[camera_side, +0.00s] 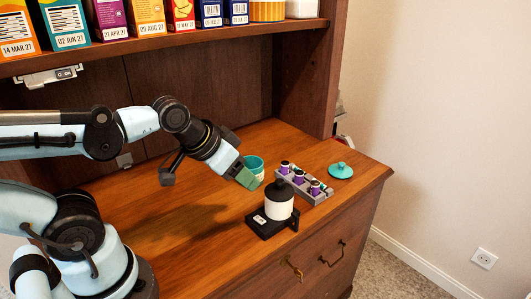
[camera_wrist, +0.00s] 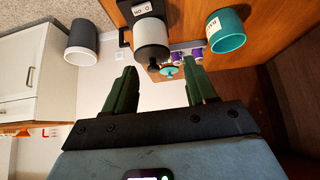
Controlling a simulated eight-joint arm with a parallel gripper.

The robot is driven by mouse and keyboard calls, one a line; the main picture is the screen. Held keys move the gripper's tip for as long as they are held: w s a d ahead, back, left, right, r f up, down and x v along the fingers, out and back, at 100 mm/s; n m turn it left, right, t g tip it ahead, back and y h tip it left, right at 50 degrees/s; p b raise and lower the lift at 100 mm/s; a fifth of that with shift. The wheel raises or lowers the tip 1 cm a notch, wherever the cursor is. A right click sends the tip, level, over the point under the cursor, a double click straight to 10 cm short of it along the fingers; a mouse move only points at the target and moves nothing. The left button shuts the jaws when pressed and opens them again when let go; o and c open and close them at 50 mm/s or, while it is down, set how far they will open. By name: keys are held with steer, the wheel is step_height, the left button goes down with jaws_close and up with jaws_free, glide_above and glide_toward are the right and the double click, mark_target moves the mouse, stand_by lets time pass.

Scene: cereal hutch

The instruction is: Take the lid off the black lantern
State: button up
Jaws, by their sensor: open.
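The black lantern has a white body (camera_side: 279,207) with a rounded black lid (camera_side: 279,188) seated on top. It stands upright on a black base (camera_side: 262,224) with a small label near the front of the counter. My gripper (camera_side: 248,182), with green fingers, is above and left of the lantern in the side view, apart from it. In the wrist view my gripper (camera_wrist: 158,66) has its fingers spread with nothing between them. The lantern's white body (camera_wrist: 151,34) shows beyond the fingertips there, with its dark lid end (camera_wrist: 151,54) toward them.
A teal cup (camera_side: 255,163) stands behind the lantern and shows in the wrist view (camera_wrist: 226,32). A grey rack (camera_side: 310,194) holds purple-sided containers right of the lantern. A teal lid (camera_side: 341,170) lies near the counter's right side. A shelf (camera_side: 180,40) with boxes hangs above.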

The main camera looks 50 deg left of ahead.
steer(key=o, duration=0.8)
steer(key=shift+c, duration=0.2)
steer(key=m+g, duration=0.7)
steer(key=m, duration=0.2)
glide_toward(280, 180)
steer(key=shift+f, duration=5.2)
